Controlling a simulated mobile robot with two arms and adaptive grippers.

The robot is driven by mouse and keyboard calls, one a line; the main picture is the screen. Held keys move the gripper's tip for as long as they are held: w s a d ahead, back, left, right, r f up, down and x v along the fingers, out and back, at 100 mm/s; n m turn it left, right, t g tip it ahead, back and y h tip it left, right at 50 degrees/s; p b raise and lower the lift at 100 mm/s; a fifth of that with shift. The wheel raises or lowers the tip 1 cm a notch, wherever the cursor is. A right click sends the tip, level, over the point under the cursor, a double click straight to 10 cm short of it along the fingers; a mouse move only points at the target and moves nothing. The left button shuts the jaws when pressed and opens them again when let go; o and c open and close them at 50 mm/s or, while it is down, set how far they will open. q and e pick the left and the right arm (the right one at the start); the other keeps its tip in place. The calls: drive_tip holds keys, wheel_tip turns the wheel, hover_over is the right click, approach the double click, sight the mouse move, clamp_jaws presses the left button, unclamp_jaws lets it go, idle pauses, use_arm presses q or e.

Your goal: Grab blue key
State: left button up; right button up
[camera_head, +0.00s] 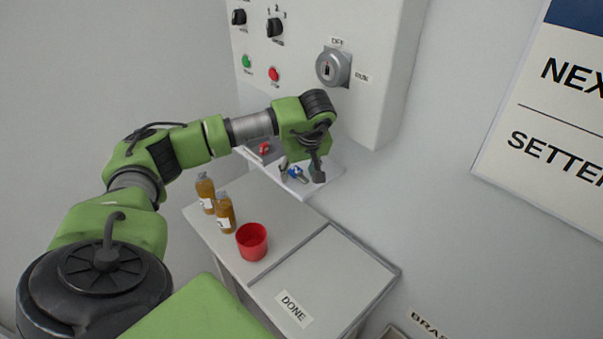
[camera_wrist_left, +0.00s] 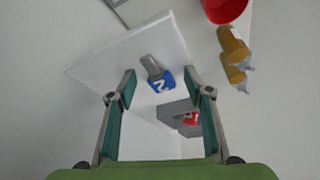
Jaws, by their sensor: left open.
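The blue key (camera_head: 297,173) lies on a small white shelf (camera_head: 325,170) below the control box. In the left wrist view the blue key (camera_wrist_left: 161,83) shows its blue head with a white mark and a grey metal part, between my fingers in the picture. My left gripper (camera_head: 301,172) is open, with its fingers pointing down near the blue key. The left wrist view shows the fingers (camera_wrist_left: 160,95) spread wide and empty. A red key (camera_head: 264,148) lies on a grey patch beside it, and it also shows in the left wrist view (camera_wrist_left: 190,118). My right gripper is not in view.
A white control box (camera_head: 310,100) with a round key switch (camera_head: 333,67) hangs above the shelf. Two amber bottles (camera_head: 224,212) and a red cup (camera_head: 252,241) stand on the table below. A framed DONE area (camera_head: 330,262) is bare apart from its label.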

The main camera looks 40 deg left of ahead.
use_arm(q)
drive_tip(key=c, duration=1.2)
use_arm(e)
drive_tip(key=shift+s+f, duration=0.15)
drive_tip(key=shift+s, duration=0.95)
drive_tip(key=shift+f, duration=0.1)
